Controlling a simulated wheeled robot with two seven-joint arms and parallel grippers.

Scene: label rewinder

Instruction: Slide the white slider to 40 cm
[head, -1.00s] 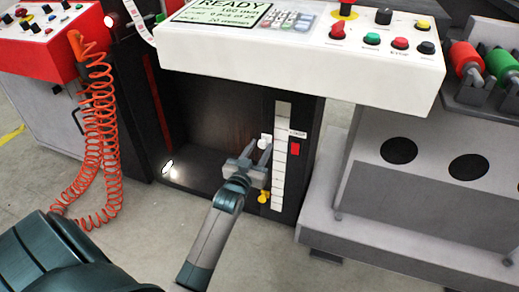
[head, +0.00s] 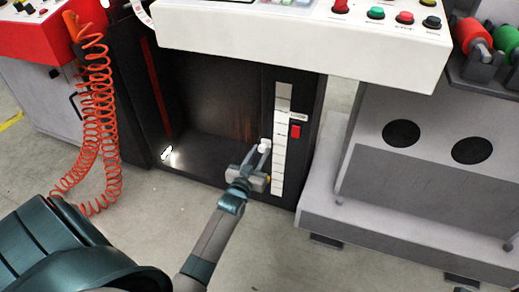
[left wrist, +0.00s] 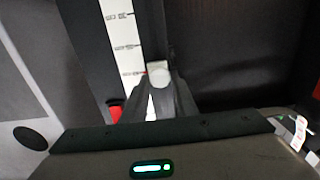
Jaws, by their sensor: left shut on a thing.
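The white slider (head: 265,146) is a small pale knob beside the vertical white scale strip (head: 280,150) on the dark machine front. My left gripper (head: 264,148) is shut on the knob from the front. In the left wrist view the slider (left wrist: 159,73) shows as a white round-cornered block between the fingertips (left wrist: 160,85). A small red mark on its edge points at the scale (left wrist: 124,45). The scale's printed figures are too small and blurred to read. My right gripper is in neither view.
A red switch (head: 296,131) sits right of the scale. A yellow knob (head: 268,178) is mostly hidden behind my gripper. The white control panel (head: 300,38) overhangs above. A grey machine base (head: 345,220) stands right; orange coiled hoses (head: 95,120) hang left.

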